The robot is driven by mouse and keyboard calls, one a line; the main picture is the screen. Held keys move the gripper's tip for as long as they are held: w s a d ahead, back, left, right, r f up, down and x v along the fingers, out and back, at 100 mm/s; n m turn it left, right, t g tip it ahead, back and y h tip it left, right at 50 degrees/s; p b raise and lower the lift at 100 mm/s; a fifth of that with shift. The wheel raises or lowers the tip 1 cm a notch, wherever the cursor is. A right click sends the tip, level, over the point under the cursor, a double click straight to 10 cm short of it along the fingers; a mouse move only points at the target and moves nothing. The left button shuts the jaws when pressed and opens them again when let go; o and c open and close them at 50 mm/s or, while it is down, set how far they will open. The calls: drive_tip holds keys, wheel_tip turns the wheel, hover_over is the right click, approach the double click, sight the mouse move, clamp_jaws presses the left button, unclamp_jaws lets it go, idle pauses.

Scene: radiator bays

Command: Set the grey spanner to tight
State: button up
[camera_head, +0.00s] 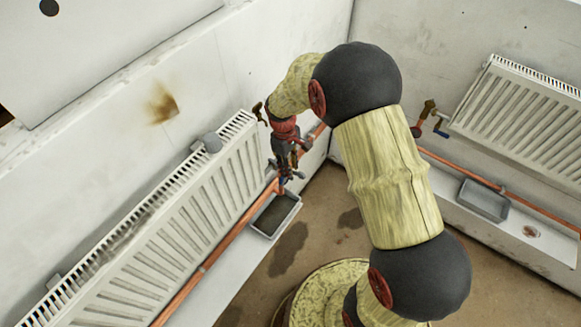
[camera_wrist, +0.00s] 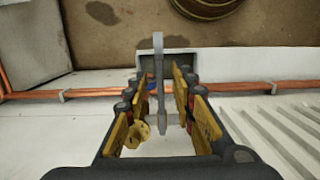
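The grey spanner (camera_wrist: 158,65) shows in the wrist view as a long, thin grey bar running up the picture between my fingers. My gripper (camera_wrist: 161,90) is open around it, with yellow pads on either side and a visible gap to each. A brass fitting (camera_wrist: 138,135) sits near the left finger, and a small blue part lies behind the spanner. In the head view my gripper (camera_head: 287,165) is at the end of the left radiator, by the pipe. There my gripper mostly hides the spanner and valve, so I cannot read its setting.
The left radiator (camera_head: 165,240) and its copper pipe (camera_head: 225,240) run along the wall beside my gripper. A grey tray (camera_head: 291,205) lies below. Another radiator (camera_head: 525,120), a brass valve (camera_head: 428,110) and a tray (camera_head: 483,200) are on the right.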

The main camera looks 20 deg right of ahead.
wheel_tip(320, 180, up, 12)
drive_tip(key=w, duration=0.1)
drive_tip(key=shift+a, duration=0.45)
drive_tip(key=shift+w, duration=0.1)
drive_tip(key=shift+c, duration=0.4)
